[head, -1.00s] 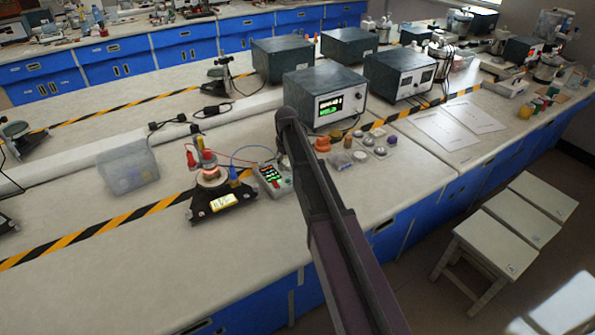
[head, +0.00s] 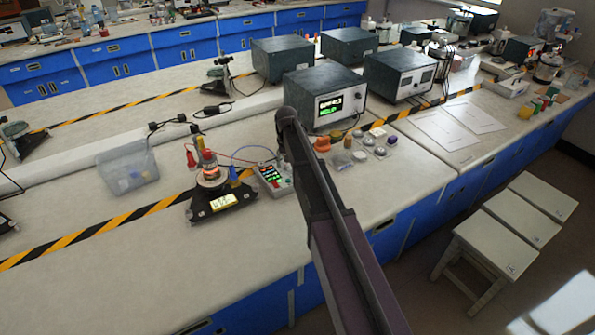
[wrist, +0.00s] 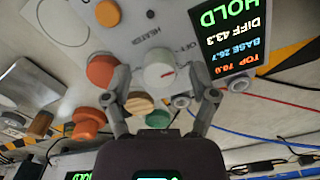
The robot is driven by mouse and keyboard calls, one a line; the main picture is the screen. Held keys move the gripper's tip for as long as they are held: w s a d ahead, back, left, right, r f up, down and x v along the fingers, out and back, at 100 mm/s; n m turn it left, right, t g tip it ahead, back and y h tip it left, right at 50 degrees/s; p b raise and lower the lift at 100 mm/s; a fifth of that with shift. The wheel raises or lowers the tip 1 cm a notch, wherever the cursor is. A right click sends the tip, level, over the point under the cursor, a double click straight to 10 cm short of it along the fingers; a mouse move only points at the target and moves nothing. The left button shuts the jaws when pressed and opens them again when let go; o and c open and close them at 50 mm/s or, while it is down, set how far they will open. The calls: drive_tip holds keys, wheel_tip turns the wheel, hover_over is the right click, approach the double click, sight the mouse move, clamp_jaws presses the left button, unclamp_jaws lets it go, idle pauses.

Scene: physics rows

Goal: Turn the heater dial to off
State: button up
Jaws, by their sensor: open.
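The heater dial (wrist: 159,76) is a pale round knob with a red mark, on a light panel in the wrist view. The words HEATER and OFF are printed near it. The red mark points to the right of the picture, not clearly at OFF. My gripper (wrist: 163,90) is open, with one finger on each side of the dial; I cannot tell whether they touch it. The control box (wrist: 232,30) has a lit screen reading HOLD, DIFF, BASE and TOP. In the head view the box (head: 272,180) shows partly, and my arm hides the gripper.
A glowing coil stand (head: 213,185) with wires is left of the box. A large instrument (head: 325,95) stands behind it.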

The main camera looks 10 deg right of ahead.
drive_tip(key=m, duration=1.5)
drive_tip(key=shift+s+d, duration=0.1)
drive_tip(key=m, duration=0.5)
wheel_tip(320, 180, up, 14)
drive_tip(key=p, duration=1.4)
drive_tip(key=s+f+n+b, duration=0.2)
drive_tip(key=s+n, duration=0.3)
drive_tip(key=s, duration=0.2)
drive_tip(key=s+f+n+b, duration=0.3)
drive_tip(key=s+n, duration=0.2)
drive_tip(key=s, duration=0.2)
drive_tip(key=shift+s+n, duration=0.4)
idle(0.8)
